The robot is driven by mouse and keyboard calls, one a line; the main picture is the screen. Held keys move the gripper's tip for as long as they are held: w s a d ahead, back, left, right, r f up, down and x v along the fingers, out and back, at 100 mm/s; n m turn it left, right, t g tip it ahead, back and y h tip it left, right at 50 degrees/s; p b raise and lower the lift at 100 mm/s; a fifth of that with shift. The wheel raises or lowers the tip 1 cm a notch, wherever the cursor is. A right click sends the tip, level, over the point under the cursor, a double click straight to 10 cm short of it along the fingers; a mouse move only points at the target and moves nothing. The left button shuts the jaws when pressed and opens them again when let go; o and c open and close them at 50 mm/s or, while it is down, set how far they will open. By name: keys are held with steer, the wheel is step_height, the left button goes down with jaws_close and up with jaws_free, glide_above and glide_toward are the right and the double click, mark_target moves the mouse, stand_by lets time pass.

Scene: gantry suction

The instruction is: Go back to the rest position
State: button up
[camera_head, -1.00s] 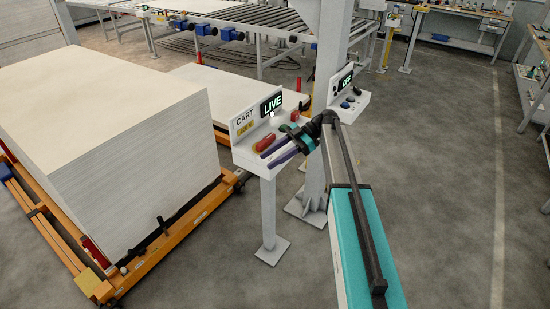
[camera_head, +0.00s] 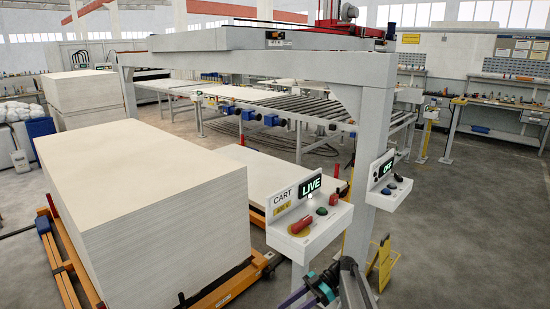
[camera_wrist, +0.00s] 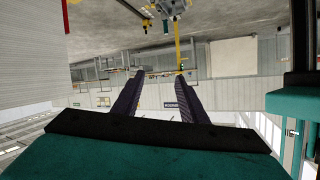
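My gripper (camera_wrist: 166,84) shows in the wrist view with two dark fingers apart and nothing between them. In the head view my gripper (camera_head: 292,299) is at the bottom edge, below the CART console, partly cut off by the frame. The CART console (camera_head: 318,232) is a white box on a post, with a lit LIVE display (camera_head: 310,186), a red handle on a yellow base (camera_head: 300,225) and a green button (camera_head: 321,211). My gripper appears clear of the console.
A second console (camera_head: 388,192) with an OFF display is on the gantry post (camera_head: 366,150). A tall stack of pale boards (camera_head: 150,250) on an orange cart (camera_head: 222,296) stands at left. A roller conveyor (camera_head: 300,112) runs behind. Open floor (camera_head: 470,240) lies at right.

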steer(key=s+f+m+g+h+b, duration=0.2)
steer(key=s+f+m+h+b, duration=0.5)
steer(key=s+f, duration=2.15)
steer(key=s+d+f+m+h, duration=0.3)
steer(key=s+d+f+m, duration=0.3)
steer(key=s, duration=0.3)
steer(key=d+f+m+t+h, duration=0.1)
steer(key=d+m+t+h, duration=0.1)
steer(key=d+m, duration=0.4)
steer(key=shift+w+f+m+t, duration=0.25)
steer(key=shift+w+m+t, duration=0.05)
steer(key=shift+m, duration=0.5)
